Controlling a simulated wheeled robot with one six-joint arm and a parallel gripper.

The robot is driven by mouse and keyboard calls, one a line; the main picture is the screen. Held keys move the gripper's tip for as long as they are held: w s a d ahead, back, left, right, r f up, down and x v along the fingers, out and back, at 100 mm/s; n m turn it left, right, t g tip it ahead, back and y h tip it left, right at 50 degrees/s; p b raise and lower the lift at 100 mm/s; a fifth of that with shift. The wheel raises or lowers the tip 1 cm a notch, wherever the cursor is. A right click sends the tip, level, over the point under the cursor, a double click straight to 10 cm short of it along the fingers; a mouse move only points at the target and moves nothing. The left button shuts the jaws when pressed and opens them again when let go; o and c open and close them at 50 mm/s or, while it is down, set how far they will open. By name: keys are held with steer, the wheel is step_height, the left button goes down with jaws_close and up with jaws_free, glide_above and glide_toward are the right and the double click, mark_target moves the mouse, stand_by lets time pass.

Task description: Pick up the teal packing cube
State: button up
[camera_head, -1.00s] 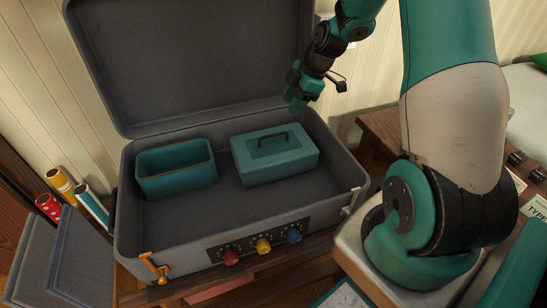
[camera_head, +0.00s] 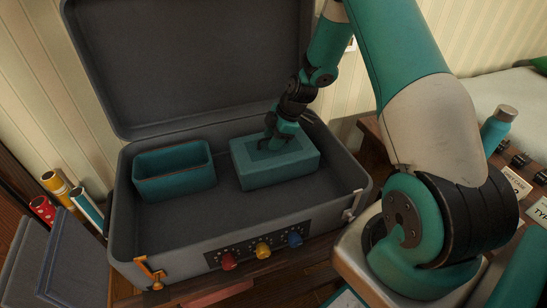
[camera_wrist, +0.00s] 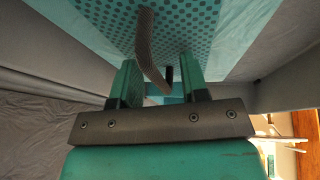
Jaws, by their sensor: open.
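The teal packing cube (camera_head: 283,174) sits in the right half of the open grey suitcase (camera_head: 190,225). My gripper (camera_head: 272,144) is down at the cube's top and hides most of its handle in the head view. In the wrist view, the cube (camera_wrist: 217,28) shows its dotted top panel and the dark strap handle (camera_wrist: 147,38). My gripper (camera_wrist: 158,68) is open there, with one finger on each side of the handle. I cannot tell whether either finger touches the handle.
An open teal bin (camera_head: 175,182) stands in the suitcase left of the cube, with a gap between them. The suitcase lid (camera_head: 190,70) stands up behind. Red, yellow and blue knobs (camera_head: 263,250) are on the front wall. A teal bottle (camera_head: 497,130) stands at the right.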

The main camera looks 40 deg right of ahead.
jaws_close()
steer(key=shift+r, duration=0.1)
stand_by(1.3)
